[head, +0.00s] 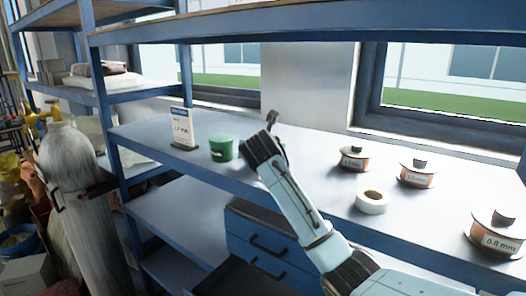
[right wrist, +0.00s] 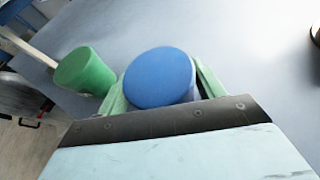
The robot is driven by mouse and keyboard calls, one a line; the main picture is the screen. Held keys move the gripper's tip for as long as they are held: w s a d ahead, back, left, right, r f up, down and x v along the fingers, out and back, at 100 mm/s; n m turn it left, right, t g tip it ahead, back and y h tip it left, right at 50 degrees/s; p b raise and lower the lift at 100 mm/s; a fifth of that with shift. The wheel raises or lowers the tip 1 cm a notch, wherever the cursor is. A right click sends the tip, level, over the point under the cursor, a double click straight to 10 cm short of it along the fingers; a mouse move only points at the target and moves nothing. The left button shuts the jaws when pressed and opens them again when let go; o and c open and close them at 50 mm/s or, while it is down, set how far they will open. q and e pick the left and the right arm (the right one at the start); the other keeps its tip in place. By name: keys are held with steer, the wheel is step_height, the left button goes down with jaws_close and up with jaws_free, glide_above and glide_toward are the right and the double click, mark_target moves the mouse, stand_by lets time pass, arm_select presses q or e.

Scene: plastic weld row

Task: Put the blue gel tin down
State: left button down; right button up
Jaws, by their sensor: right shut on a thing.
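The blue gel tin (right wrist: 160,77) shows its round blue top in the right wrist view. My right gripper (right wrist: 163,87) is shut on it, with a pale green finger on each side. In the head view my right gripper (head: 266,143) is over the blue shelf's grey top (head: 315,160), and the blue tin is hidden behind it. I cannot tell whether the tin touches the surface. A green tin (head: 221,149) stands to the left of the gripper; it also shows in the right wrist view (right wrist: 85,72), left of the blue tin. My left gripper is not in view.
A white labelled card (head: 183,128) stands left of the green tin. To the right are a white roll (head: 372,201) and three labelled spools (head: 354,158), (head: 417,173), (head: 496,234). An upper shelf edge (head: 300,30) runs overhead. Clear surface lies between gripper and spools.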

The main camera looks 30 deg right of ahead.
steer(key=o, duration=1.2)
steer(key=shift+s+a+r, duration=0.1)
steer(key=shift+s+r, duration=0.05)
steer(key=shift+r, duration=0.05)
steer(key=b+v, duration=0.2)
steer(key=v, duration=0.9)
steer(key=shift+s+a+r, duration=0.1)
steer(key=shift+s+a, duration=0.05)
steer(key=shift+s, duration=0.1)
